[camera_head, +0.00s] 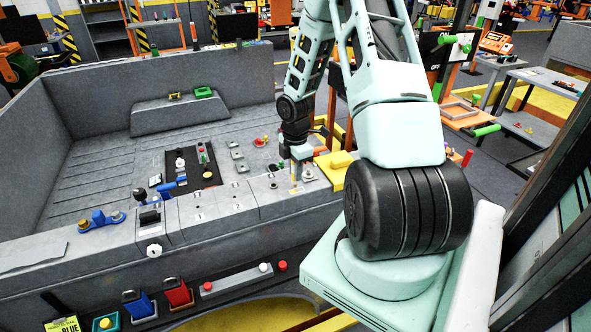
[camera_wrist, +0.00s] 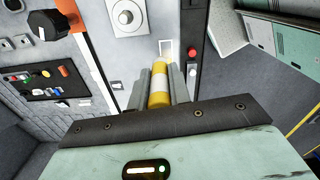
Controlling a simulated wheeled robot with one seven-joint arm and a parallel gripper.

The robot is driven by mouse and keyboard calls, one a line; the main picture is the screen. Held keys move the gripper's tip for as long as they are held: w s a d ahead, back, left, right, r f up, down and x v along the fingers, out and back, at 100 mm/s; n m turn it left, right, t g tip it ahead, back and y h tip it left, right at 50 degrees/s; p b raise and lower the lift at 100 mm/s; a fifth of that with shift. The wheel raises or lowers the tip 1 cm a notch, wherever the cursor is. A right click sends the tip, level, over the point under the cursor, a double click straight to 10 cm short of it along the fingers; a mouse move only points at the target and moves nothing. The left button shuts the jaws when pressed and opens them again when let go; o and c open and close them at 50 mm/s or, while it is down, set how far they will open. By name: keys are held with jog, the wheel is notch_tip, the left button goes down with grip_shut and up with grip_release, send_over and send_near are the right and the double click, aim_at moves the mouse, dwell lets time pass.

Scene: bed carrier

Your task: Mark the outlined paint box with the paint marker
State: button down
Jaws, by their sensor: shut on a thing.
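My gripper (camera_head: 297,172) is shut on the paint marker, above the right end of the grey panel on the bed's front wall. The marker is a yellow cylinder with a white band (camera_wrist: 159,88), held between the grey fingers in the wrist view. Its narrow tip points away from my gripper, close to a small pale outlined square (camera_wrist: 167,46) on the grey surface. I cannot tell whether the tip touches the surface or whether this square is the paint box. In the head view the marker is small and partly hidden by my gripper.
A black control board (camera_head: 195,167) lies in the grey bed. A yellow block (camera_head: 336,163) is right of my gripper.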

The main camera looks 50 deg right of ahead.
jog(key=shift+f, duration=0.45)
dwell(0.3)
jog(key=shift+s, duration=0.1)
dwell(0.9)
jog(key=shift+s+a, duration=0.25)
jog(key=shift+s, duration=0.2)
jog(key=shift+s+a, duration=0.2)
jog(key=shift+s, duration=0.25)
jog(key=shift+w+d, duration=0.1)
jog(key=shift+w, duration=0.1)
jog(key=shift+w+d+p, duration=0.35)
jog(key=shift+w+p, duration=0.05)
jog(key=shift+w, duration=0.4)
jog(key=shift+s, duration=0.15)
jog(key=shift+s+a, duration=0.45)
jog(key=shift+s, duration=0.4)
jog(key=shift+w, duration=0.1)
